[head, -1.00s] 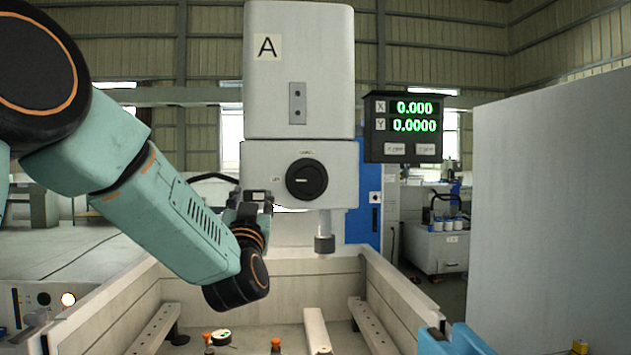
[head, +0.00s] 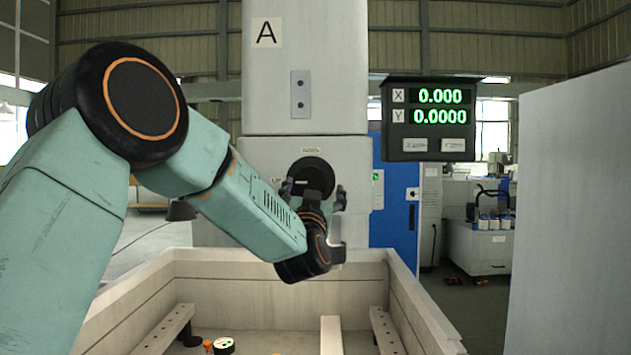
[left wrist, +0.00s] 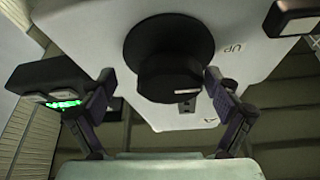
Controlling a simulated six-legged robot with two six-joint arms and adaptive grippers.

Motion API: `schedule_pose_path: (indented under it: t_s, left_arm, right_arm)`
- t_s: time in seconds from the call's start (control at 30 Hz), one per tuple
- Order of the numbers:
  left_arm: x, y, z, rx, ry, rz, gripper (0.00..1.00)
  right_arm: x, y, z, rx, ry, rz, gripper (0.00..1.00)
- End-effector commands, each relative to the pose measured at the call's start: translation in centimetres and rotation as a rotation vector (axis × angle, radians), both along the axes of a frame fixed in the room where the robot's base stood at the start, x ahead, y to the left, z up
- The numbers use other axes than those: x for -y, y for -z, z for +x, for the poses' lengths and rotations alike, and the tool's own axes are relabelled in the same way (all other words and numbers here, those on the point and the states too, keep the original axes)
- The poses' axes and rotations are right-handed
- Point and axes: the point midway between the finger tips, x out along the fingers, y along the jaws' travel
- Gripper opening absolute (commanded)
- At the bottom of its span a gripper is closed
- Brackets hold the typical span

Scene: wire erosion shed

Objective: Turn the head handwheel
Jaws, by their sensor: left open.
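The head handwheel (head: 312,168) is a black round knob with a wide flange on the light grey machine head. In the head view my left gripper (head: 314,192) is in front of it and hides its lower part. The handwheel also shows in the left wrist view (left wrist: 168,75), with a pale mark on its grip and "UP" printed beside it. My left gripper (left wrist: 158,85) is open, with one finger on each side of the grip. The right finger looks very close to it; I cannot tell whether it touches. My right gripper is not in view.
A readout box (head: 432,118) showing 0.000 and 0.0000 hangs right of the head. Below is an open tank (head: 270,262) with rails and small parts inside. A large grey panel (head: 570,200) stands at the right, and a blue cabinet (head: 400,190) behind.

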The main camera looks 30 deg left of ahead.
Motion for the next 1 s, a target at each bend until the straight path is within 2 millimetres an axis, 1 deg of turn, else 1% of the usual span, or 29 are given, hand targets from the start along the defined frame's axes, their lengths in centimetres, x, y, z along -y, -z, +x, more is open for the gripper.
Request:
schedule_pose_path:
  t_s: [0.03, 0.2, 0.53, 1.0]
  left_arm:
    - [-0.4, -0.4, 0.3, 0.002, -0.001, -0.001, 0.90]
    - [-1.0, -0.8, 1.0, 0.001, -0.002, 0.000, 0.90]
    - [-1.0, -0.8, 1.3, 0.000, 0.001, 0.000, 0.90]
    - [-0.9, -0.9, 1.7, 0.003, 0.000, -0.001, 0.50]
  right_arm:
    - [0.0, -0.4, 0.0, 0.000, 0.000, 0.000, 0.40]
    - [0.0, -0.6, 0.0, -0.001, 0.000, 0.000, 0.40]
    - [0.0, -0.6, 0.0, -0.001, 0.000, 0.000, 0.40]
    - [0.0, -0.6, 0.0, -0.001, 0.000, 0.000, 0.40]
